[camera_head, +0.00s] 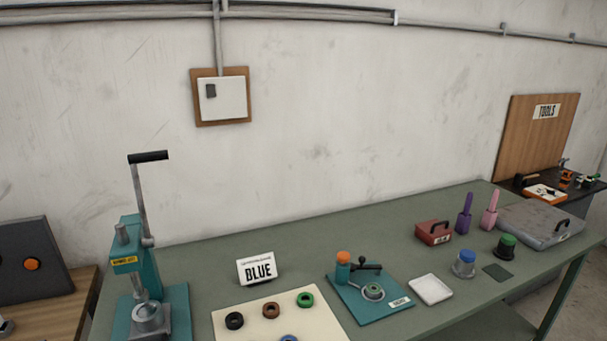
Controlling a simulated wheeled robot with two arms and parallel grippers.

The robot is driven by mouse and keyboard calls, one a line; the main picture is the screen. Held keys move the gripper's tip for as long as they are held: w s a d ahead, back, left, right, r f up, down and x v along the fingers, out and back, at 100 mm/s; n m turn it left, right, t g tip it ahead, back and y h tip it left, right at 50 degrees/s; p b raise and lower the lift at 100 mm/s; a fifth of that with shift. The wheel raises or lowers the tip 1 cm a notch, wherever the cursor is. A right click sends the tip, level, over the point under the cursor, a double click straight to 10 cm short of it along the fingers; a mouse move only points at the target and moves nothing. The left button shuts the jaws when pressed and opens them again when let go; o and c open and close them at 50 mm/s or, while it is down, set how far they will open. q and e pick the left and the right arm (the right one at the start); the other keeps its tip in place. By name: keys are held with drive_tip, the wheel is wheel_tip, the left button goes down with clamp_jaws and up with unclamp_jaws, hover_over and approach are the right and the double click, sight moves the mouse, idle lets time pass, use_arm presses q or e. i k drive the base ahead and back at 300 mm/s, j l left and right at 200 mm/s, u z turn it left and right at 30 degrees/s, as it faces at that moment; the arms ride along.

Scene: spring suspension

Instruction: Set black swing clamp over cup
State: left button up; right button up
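The black swing clamp (367,267) is on a teal base plate (376,314), beside an orange-topped teal post (343,267). Its dark arm runs to the right from near the post, with a small knob standing up from it. The cup (374,292) is a small round grey holder on the same plate, just in front of the clamp arm. The cup's top shows uncovered, with a ring-like opening; what is inside is too small to tell. Neither of my grippers is in view.
A teal lever press (138,262) stands at left. A white tray (430,289), blue-topped pot (464,264), green-topped pot (506,246) and red box (433,232) are to the right.

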sight(362, 260)
drive_tip(key=i+l, duration=0.1)
drive_tip(key=l, duration=1.2)
drive_tip(key=i+l+u, duration=0.1)
drive_tip(key=l, duration=1.15)
drive_tip(key=i, duration=0.5)
